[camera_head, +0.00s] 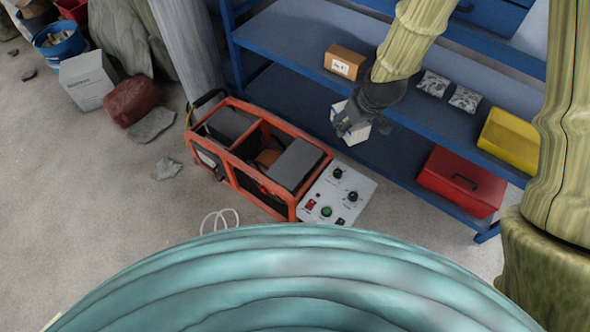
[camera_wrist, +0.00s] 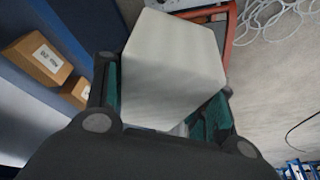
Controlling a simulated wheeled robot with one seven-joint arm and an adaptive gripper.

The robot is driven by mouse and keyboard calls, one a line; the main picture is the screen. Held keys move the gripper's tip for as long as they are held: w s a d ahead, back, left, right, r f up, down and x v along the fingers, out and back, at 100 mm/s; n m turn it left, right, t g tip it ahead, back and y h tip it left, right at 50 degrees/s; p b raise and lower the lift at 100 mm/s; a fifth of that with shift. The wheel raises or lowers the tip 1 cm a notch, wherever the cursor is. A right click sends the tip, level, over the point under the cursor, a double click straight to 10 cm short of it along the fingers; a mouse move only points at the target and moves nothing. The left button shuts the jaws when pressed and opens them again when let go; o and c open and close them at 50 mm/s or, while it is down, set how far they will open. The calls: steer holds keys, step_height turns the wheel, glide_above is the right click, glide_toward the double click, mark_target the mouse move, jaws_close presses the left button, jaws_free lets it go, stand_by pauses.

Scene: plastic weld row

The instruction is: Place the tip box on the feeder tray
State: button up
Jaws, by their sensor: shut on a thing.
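A plain white box (camera_wrist: 172,68), which I take to be the tip box, sits between the teal-padded fingers of my gripper (camera_wrist: 162,95). The fingers are shut on its two sides, and the box looks tilted in the wrist view. In the head view my gripper (camera_head: 352,118) holds the white box (camera_head: 357,137) in front of the blue shelf, beside the orange-framed machine. The fingers partly cover the box there. I cannot make out for certain which thing is the feeder tray.
The orange-framed machine (camera_head: 262,155) with a control panel (camera_head: 338,196) stands on the floor. A red case (camera_head: 460,183) sits lower.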

steer(key=s+a+f+n+g+y+b, duration=0.1)
steer(key=s+a+f+n+b, duration=0.15)
steer(key=f+b, duration=0.8)
steer(key=s+a+f+n+y+b, duration=0.15)
steer(key=f+n+b, duration=0.25)
steer(key=f+b, duration=0.65)
steer(key=b, duration=0.2)
glide_above(292, 160)
steer(key=s+d, duration=0.1)
step_height(292, 160, down, 3)
steer(key=shift+d+f+m, duration=0.1)
steer(key=shift+d+m, duration=0.05)
steer(key=shift+m, duration=0.1)
steer(key=shift+f+b, duration=0.85)
steer(key=shift+f, duration=0.8)
steer(key=shift+s+f, duration=0.1)
steer(key=shift+f, duration=0.05)
steer(key=o, duration=1.1)
steer(key=shift+d+r, duration=0.1)
steer(key=shift+r, duration=0.35)
steer(key=p+v, duration=0.3)
steer(key=v, duration=0.8)
steer(key=shift+r+p, duration=0.2)
steer(key=shift+p, duration=0.1)
